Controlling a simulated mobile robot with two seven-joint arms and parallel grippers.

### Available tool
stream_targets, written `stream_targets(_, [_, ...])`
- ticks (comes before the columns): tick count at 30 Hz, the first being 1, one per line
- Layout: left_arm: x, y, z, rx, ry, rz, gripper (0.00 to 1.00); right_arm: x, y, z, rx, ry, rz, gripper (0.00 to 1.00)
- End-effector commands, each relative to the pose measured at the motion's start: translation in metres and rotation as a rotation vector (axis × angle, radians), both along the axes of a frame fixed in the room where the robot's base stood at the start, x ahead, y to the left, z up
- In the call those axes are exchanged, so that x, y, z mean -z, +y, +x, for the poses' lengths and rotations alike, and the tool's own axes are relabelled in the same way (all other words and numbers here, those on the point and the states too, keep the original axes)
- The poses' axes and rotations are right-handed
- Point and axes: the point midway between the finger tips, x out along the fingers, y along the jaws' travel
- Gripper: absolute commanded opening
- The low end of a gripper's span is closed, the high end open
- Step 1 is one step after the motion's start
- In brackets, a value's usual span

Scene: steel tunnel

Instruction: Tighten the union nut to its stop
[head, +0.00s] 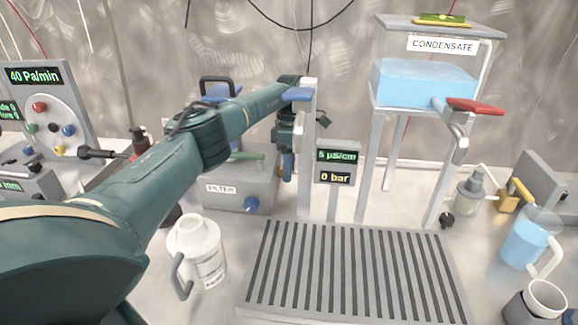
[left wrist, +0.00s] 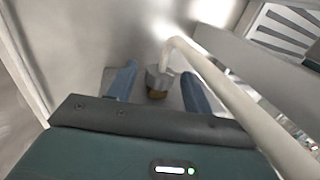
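My left gripper (head: 287,166) is behind the filter unit's right end and the white post, partly hidden by them and by my own arm. In the left wrist view, its two blue fingers (left wrist: 158,72) stand apart with a gap between them. A small grey fitting with a brass-coloured lower part (left wrist: 157,83), which looks like the union nut, shows between the fingers, with space on both sides. A pale bent pipe (left wrist: 205,75) runs from it towards the lower right. The nut cannot be made out in the head view. My right gripper is not in view.
A white post (head: 308,180) with a blue lever stands close to my left gripper. The filter box (head: 262,185), a 0 bar display (head: 337,165) and the condensate tank (head: 425,85) surround it. A white jug (head: 197,250) stands in front. The slotted grate (head: 350,270) is clear.

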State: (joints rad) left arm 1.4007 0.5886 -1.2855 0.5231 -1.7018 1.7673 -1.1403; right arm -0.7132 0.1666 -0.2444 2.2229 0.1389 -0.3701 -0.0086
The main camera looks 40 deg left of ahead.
Motion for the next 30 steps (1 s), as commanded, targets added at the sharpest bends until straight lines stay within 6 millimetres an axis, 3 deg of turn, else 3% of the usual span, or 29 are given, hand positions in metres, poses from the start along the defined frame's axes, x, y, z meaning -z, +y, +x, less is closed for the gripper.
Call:
stream_targets(10, [-0.006, 0.0, 0.0, 0.0, 0.0, 0.001, 0.52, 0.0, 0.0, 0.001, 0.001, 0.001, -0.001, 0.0])
stream_targets(21, [-0.074, 0.0, 0.001, 0.0, -0.003, 0.001, 0.52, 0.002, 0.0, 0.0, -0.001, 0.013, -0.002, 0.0])
stream_targets(30, [-0.1, 0.0, 0.0, -0.001, 0.001, 0.001, 0.52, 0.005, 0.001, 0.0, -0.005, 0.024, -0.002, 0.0])
